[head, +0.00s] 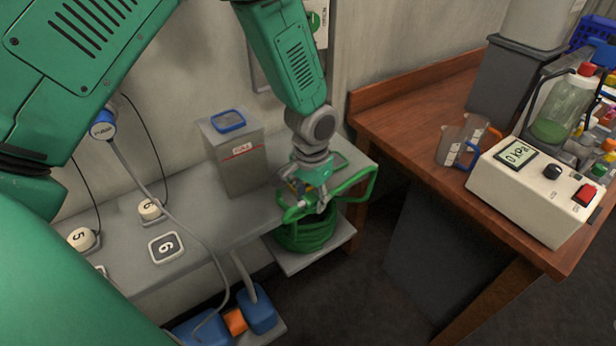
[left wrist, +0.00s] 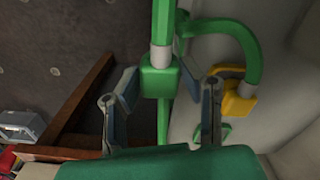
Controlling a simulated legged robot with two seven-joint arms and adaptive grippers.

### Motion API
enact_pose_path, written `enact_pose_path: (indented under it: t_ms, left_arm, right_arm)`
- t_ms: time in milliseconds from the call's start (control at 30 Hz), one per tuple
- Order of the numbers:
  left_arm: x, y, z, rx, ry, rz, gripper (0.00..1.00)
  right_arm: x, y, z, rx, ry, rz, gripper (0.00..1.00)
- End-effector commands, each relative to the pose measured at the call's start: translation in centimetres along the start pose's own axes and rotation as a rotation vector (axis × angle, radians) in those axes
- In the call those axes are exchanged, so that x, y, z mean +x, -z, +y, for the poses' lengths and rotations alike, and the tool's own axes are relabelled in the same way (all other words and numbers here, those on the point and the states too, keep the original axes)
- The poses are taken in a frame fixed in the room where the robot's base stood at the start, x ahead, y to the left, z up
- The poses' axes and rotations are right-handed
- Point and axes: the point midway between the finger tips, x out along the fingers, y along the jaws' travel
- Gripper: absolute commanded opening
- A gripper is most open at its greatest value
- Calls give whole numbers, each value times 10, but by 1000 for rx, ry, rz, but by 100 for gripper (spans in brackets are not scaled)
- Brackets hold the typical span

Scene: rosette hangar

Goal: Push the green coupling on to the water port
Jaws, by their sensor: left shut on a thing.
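The green coupling (left wrist: 160,78) sits between the two fingers of my left gripper (left wrist: 160,85) in the left wrist view. A grey metal sleeve and green hose (left wrist: 163,15) rise from it. In the head view my left gripper (head: 312,200) points down over a coiled green hose (head: 305,236), and a green hose loop (head: 365,183) extends right of it. A second green hose curves to a yellow fitting (left wrist: 238,98), right of the coupling in the left wrist view. I cannot make out the water port. My right gripper is not in view.
A grey box (head: 235,155) with a blue-rimmed top stands on the grey ledge (head: 130,250), left of my gripper. Numbered white blocks (head: 82,239) and a grey cable (head: 165,195) lie farther left. A wooden bench (head: 410,130) with a white instrument (head: 535,195) stands right.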

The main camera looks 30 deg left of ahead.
Motion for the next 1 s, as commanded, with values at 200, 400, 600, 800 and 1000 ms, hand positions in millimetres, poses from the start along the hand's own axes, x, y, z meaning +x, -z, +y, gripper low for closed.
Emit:
enact_pose_path:
  t_ms: [200,400,600,800,1000]
  left_arm:
    - [78,-41,28,-28,1,-10,10]
    - [148,-89,46,-76,3,-6,10]
    - [174,-114,51,-102,9,3,10]
    - [176,-117,52,-106,10,4,10]
    - [175,-117,52,-106,10,4,10]
  right_arm:
    - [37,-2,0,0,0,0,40]
    - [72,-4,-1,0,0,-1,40]
    - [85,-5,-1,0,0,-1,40]
    - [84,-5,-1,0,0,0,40]
    - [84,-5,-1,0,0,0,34]
